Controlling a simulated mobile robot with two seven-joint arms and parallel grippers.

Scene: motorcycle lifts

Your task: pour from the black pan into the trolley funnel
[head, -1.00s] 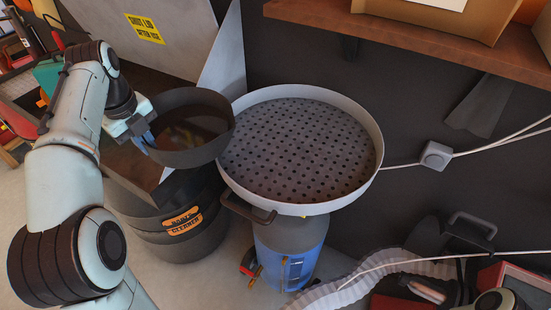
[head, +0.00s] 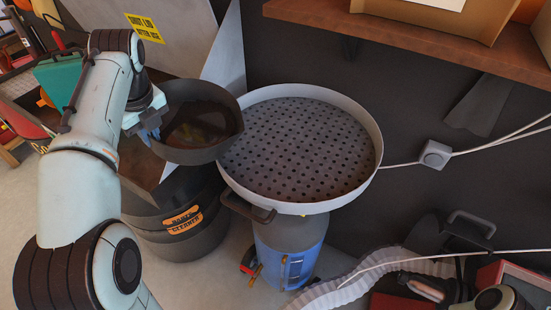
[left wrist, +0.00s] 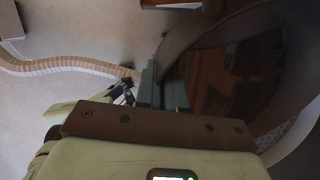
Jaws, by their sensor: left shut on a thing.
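The black pan (head: 200,122) is a round dark pan with dark, glossy contents showing inside. My left gripper (head: 152,130) is shut on the pan's left rim and holds it in the air, roughly level. The left wrist view shows the fingers (left wrist: 163,88) at the rim of the pan (left wrist: 235,75). The trolley funnel (head: 373,160) is a wide pale dish with a perforated plate, on a blue drum (head: 300,262). The pan's right edge overlaps the funnel's left rim in the head view; I cannot tell whether they touch.
A black parts-cleaner barrel (head: 185,245) stands below the pan. A wooden shelf (head: 400,35) overhangs the back right. A ribbed hose (head: 365,275) and a red box (head: 510,280) lie at lower right. A wall box with cables (head: 435,155) is right of the funnel.

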